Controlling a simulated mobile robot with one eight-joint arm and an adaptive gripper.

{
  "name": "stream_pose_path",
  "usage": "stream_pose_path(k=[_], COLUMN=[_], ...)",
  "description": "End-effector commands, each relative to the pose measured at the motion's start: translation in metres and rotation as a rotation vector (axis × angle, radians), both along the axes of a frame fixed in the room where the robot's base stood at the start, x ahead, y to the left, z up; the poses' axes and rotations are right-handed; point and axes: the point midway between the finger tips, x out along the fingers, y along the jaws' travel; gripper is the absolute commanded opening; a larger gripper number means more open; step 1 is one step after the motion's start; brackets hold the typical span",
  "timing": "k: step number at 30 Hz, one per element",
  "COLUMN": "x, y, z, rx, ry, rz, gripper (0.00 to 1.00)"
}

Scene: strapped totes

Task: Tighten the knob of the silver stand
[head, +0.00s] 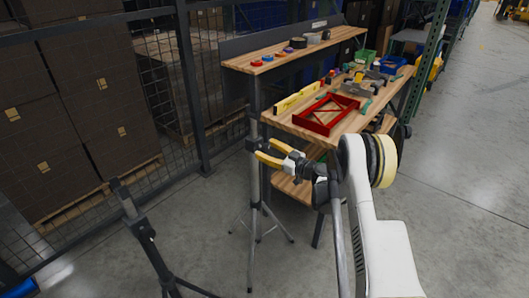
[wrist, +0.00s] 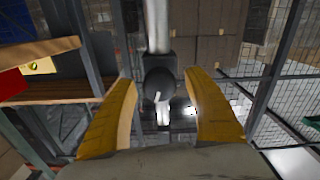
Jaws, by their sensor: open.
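The silver stand (head: 254,185) is a slim upright pole on splayed tripod legs, beside the workbench in the head view. Its pole (wrist: 157,25) comes down from the top middle of the wrist view into a dark collar. A round black knob (wrist: 160,84) faces the wrist camera in front of that collar. My gripper (head: 264,150) has yellow fingers and is open at the height of the collar. In the wrist view the fingers stand left and right of the knob, with a gap on each side. The wrist view does not show how far the tips reach in depth.
A wooden workbench (head: 345,122) stands right behind, bearing a red frame (head: 325,113), a yellow level (head: 297,97) and tools. A black stand (head: 143,230) is at the front left. Mesh fencing and stacked brown boxes (head: 45,150) line the left. Floor at right is clear.

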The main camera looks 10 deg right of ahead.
Motion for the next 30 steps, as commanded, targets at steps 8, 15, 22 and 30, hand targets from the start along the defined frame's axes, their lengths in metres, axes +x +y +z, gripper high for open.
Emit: stream_pose_path(k=[8,15,22,30], x=[0.0083,0.008,0.008,0.008], y=[0.0055,0.0055,0.0055,0.0054], z=[0.0007,0.0006,0.0006,0.0005], rx=[0.0,0.0,0.002,0.054], ry=[0.0,0.0,0.001,0.039], rz=[-0.001,-0.001,-0.001,-0.001], gripper=[0.6,0.28,0.07,0.07])
